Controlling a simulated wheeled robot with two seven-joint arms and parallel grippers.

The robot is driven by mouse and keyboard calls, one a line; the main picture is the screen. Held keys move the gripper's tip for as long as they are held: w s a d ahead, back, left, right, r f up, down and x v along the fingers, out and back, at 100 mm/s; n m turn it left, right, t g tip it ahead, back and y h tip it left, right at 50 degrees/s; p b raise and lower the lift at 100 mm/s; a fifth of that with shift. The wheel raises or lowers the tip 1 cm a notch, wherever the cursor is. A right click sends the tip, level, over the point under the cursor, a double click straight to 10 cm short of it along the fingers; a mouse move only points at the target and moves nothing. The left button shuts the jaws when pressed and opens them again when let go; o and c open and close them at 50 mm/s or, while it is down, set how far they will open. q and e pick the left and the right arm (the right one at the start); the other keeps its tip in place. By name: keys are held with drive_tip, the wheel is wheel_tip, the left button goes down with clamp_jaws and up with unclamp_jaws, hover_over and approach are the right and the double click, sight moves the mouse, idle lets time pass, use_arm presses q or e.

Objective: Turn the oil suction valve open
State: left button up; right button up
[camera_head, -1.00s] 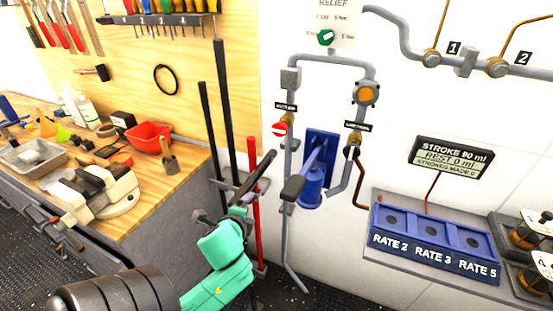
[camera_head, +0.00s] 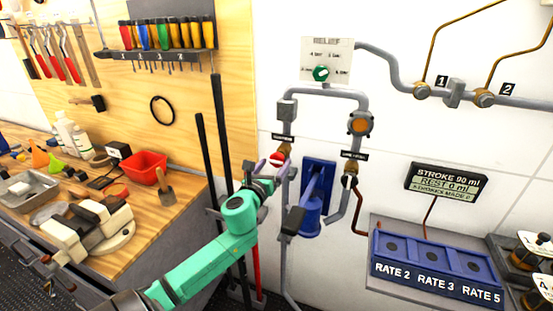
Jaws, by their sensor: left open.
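A round valve knob with a red and white face (camera_head: 276,159) sits on the left vertical pipe, under a small black label (camera_head: 284,142) too small to read. A second valve with a dark handle (camera_head: 349,181) is on the right pipe under another small label (camera_head: 354,156), also hard to read. I cannot tell from the labels which is the oil suction valve. My left gripper (camera_head: 272,179) is open, just below the red-faced knob; its fingers are small and partly hidden, and I cannot tell if they touch it. My right gripper is not in view.
A blue pump with a dark-ended lever (camera_head: 312,212) is right of my gripper. A green relief knob (camera_head: 321,73) is above. Long dark bars (camera_head: 219,130) stand close to my left arm. A workbench with a red bin (camera_head: 145,165) is at left, a blue rate tray (camera_head: 438,268) at right.

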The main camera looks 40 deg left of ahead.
use_arm(q)
drive_tip(key=shift+x, duration=1.25)
drive_tip(key=shift+s, duration=0.1)
drive_tip(key=c, duration=1.4)
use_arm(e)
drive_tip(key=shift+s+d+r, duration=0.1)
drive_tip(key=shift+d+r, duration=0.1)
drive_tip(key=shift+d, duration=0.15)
